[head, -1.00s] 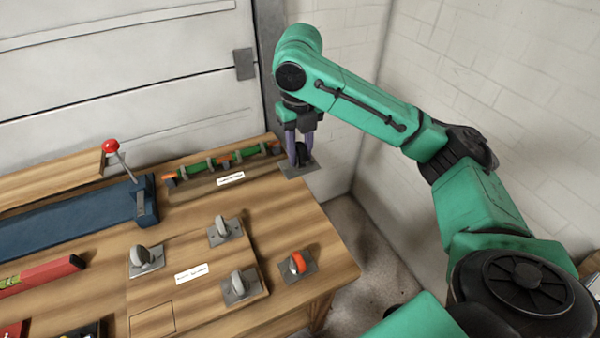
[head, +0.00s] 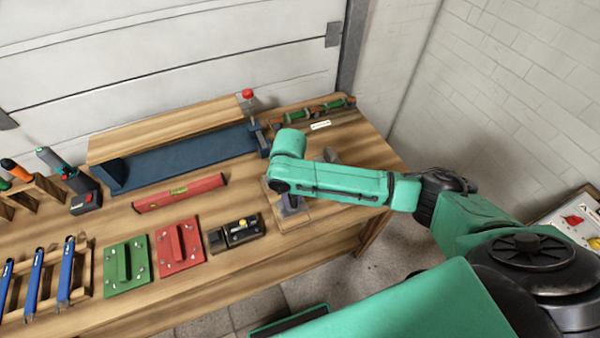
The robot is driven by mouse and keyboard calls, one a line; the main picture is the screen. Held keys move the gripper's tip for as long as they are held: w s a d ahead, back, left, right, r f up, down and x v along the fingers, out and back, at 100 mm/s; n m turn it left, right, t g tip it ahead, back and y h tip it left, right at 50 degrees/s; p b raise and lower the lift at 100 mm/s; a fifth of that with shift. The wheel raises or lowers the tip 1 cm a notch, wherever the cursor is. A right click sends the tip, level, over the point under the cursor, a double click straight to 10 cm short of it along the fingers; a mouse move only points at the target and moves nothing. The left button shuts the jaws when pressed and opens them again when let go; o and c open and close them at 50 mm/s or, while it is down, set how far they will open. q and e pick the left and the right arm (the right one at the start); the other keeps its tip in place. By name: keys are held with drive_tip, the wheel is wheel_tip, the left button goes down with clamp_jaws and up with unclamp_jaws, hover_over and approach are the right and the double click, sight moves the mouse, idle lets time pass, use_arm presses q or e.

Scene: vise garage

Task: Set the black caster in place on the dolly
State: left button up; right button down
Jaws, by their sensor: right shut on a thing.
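The wooden dolly (head: 309,213) lies upside down on the bench, largely hidden behind my right arm. My right gripper (head: 289,203) points down over the dolly's front left corner. It is shut on the black caster (head: 291,212), of which only a dark bit shows between and below the fingers. Whether the caster's plate rests on the dolly or hangs just above it, I cannot tell. One grey caster (head: 328,156) shows behind my arm; the other casters are hidden. My left gripper is not in view.
A black and yellow tool (head: 238,232) lies close left of the dolly. A red level (head: 180,192), red block (head: 180,246) and green block (head: 126,265) lie farther left. The blue vise (head: 190,160) stands behind. A rack with green and orange rods (head: 315,110) stands at the back right.

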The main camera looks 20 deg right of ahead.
sight(292, 209)
drive_tip(key=shift+s+a+f, duration=0.1)
drive_tip(key=shift+s+a, duration=0.15)
drive_tip(key=shift+a, duration=0.25)
drive_tip(key=shift+f+b, duration=0.25)
drive_tip(key=shift+b, duration=0.05)
drive_tip(key=f+b, duration=0.1)
drive_tip(key=d+f+b, duration=0.1)
drive_tip(key=d+f, duration=0.1)
drive_tip(key=shift+w+b, duration=0.3)
drive_tip(key=shift+b, duration=0.1)
drive_tip(key=shift+s+a+f+b, duration=0.15)
drive_tip(key=shift+a+f+b, duration=0.4)
drive_tip(key=shift+f+b, duration=0.5)
drive_tip(key=shift+r, duration=0.1)
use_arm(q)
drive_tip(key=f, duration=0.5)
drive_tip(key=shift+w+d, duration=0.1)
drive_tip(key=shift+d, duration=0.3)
use_arm(e)
drive_tip(key=shift+d, duration=0.2)
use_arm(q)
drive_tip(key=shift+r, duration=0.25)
use_arm(e)
drive_tip(key=shift+a+r, duration=0.1)
drive_tip(key=shift+a, duration=0.05)
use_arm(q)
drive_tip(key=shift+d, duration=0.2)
